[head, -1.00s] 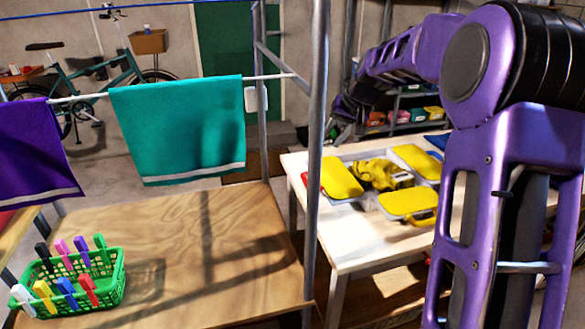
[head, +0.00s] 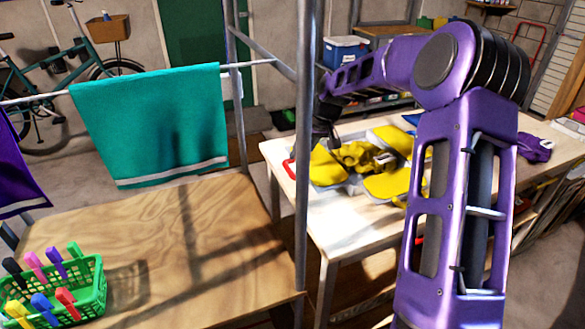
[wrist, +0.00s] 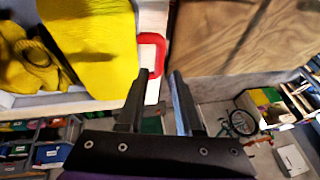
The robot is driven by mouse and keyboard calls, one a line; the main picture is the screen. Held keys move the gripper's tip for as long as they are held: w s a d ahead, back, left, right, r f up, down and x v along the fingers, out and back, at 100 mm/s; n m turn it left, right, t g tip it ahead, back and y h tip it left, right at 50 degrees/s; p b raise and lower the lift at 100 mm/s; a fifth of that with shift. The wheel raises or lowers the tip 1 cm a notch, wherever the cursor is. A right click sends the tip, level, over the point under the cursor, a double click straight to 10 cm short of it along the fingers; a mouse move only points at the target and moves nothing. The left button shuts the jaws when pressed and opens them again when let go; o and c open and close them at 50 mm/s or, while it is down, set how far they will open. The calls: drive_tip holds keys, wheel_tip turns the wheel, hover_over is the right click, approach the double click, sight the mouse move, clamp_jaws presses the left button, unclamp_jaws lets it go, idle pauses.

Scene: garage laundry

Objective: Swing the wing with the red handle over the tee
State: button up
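The folding board lies on the pale table (head: 280,160), with yellow panels on grey wings. The wing with the red handle (head: 290,168) is its left one, and its yellow panel (head: 327,165) lies flat. This panel (wrist: 95,40) and the red handle (wrist: 161,52) also show in the wrist view. The crumpled yellow tee (head: 360,156) lies in the middle of the board. My gripper (head: 327,138) is above the board's left side. In the wrist view my gripper (wrist: 160,75) is open and empty, its left fingertip overlapping the handle's lower end; contact cannot be told.
A grey metal post (head: 304,120) stands just left of the table. A plywood bench (head: 180,240) with a green peg basket (head: 85,300) is at left. A teal towel (head: 155,125) hangs on a rail. A purple cloth (head: 535,147) lies at the table's right end.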

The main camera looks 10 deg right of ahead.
sight(291, 170)
drive_tip(key=x, duration=0.7)
drive_tip(key=shift+w+f, duration=0.15)
drive_tip(key=shift+f, duration=0.05)
clamp_jaws()
idle(1.1)
